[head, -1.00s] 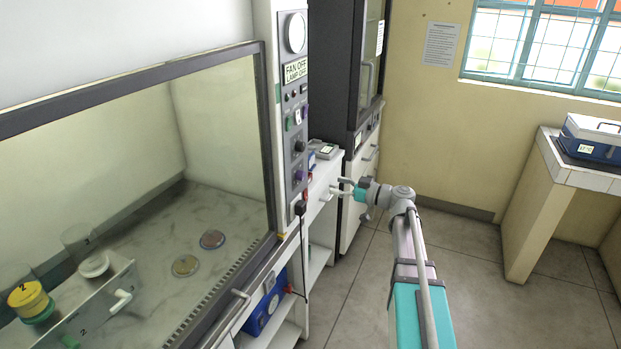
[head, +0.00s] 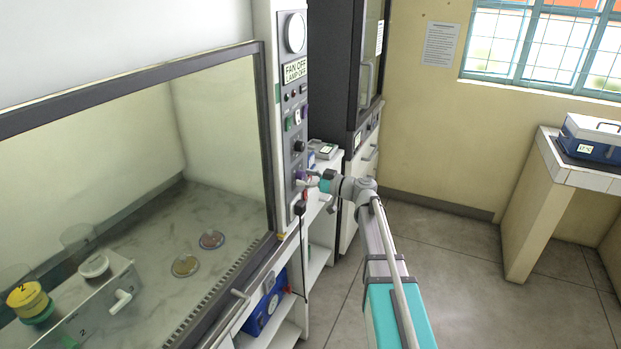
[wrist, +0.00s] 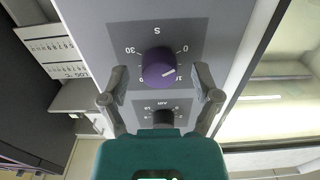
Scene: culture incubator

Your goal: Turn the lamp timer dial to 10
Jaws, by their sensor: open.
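A purple dial (wrist: 158,67) with a white pointer line sits on the grey control panel (head: 292,95) of the cabinet. In the wrist view the scale around it shows 30 at left and 0 at right; the picture is turned, and the pointer faces roughly right. A black dial (wrist: 164,117), with a caption that seems to read MIN, sits on the same panel. It also shows in the head view (head: 299,146). No lamp label is readable at either dial. My gripper (wrist: 161,76) is open, its fingers on either side of the purple dial, with gaps showing.
The panel carries a gauge (head: 296,32), a display reading fan off, lamp off (head: 296,70), and several buttons. A glass-fronted work chamber with dishes (head: 185,265) is at left. A low shelf unit (head: 322,215) stands beside the panel. The floor at right is clear.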

